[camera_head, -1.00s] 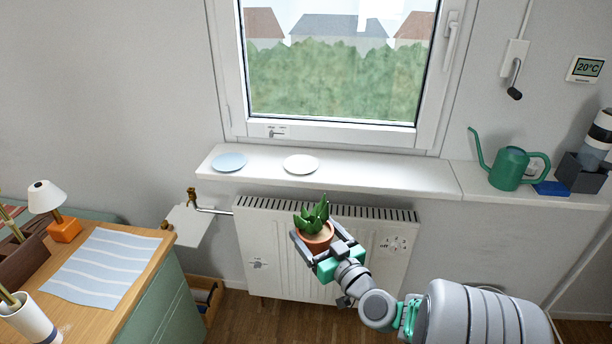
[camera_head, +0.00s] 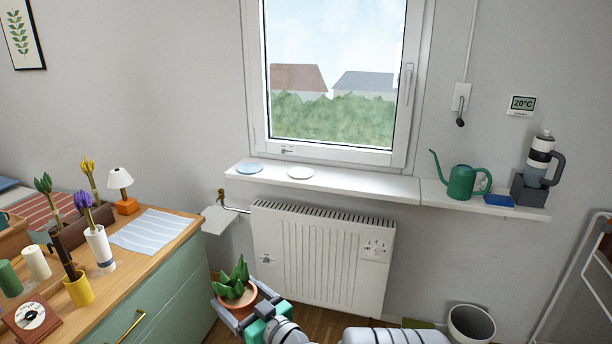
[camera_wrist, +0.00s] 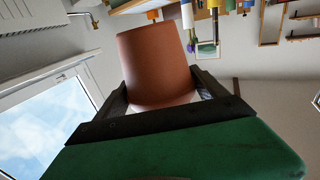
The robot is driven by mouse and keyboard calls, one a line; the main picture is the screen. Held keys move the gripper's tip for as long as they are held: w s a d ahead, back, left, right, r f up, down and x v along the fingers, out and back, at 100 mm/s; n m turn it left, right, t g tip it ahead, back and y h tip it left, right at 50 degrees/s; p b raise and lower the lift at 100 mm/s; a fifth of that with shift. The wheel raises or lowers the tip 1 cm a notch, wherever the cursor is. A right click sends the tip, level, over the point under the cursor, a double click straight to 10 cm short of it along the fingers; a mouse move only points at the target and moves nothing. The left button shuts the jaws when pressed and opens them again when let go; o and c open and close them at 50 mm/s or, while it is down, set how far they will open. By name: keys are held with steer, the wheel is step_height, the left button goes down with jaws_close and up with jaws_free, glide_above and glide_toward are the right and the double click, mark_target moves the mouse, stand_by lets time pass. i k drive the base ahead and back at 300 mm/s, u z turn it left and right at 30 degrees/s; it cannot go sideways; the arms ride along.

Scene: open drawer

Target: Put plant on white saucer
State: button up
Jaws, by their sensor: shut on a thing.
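The plant (camera_head: 236,283) is a green spiky succulent in a terracotta pot, held upright at the bottom of the head view. My gripper (camera_head: 240,304) is shut on the pot, in front of the radiator and below the sill. In the wrist view the pot (camera_wrist: 156,66) sits between the two dark fingers; its leaves are hidden there. The white saucer (camera_head: 300,172) lies on the window sill, empty. A light blue saucer (camera_head: 250,169) lies to its left, also empty.
The white window sill (camera_head: 365,186) is clear right of the saucers, up to a green watering can (camera_head: 462,183). The radiator (camera_head: 315,255) stands below. A wooden-topped cabinet (camera_head: 178,243) with vases and a lamp is at left.

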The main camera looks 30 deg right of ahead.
mark_target(301, 172)
steer(key=z, duration=0.75)
steer(key=i, duration=1.4)
steer(key=u, duration=0.2)
